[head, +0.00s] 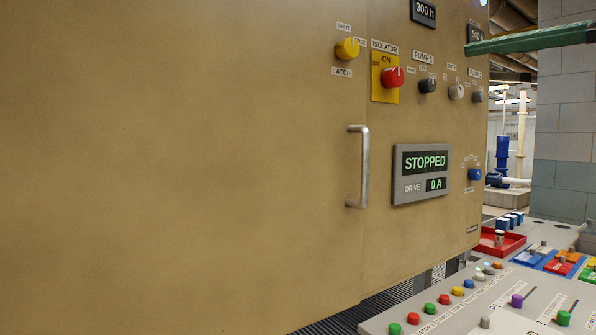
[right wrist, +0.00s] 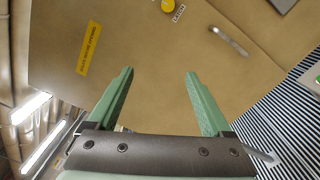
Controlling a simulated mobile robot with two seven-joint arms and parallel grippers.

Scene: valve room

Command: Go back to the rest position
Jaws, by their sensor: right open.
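My right gripper (right wrist: 160,75) is open in the right wrist view, its two green fingers apart with nothing between them. A green finger of it (head: 525,39) also shows at the top right of the head view, in front of the cabinet's right edge. The tan cabinet (head: 200,170) fills most of the head view. Its bar handle (head: 358,165) stands free beside the door seam, and no gripper touches it. The handle also shows in the right wrist view (right wrist: 229,41). My left gripper is in neither view.
The cabinet carries a yellow latch knob (head: 347,49), a red isolator knob (head: 392,77) and a display (head: 421,173) reading STOPPED. At the lower right is a console (head: 480,300) with coloured buttons and a red tray (head: 500,249). A grey block wall (head: 565,120) stands at the right.

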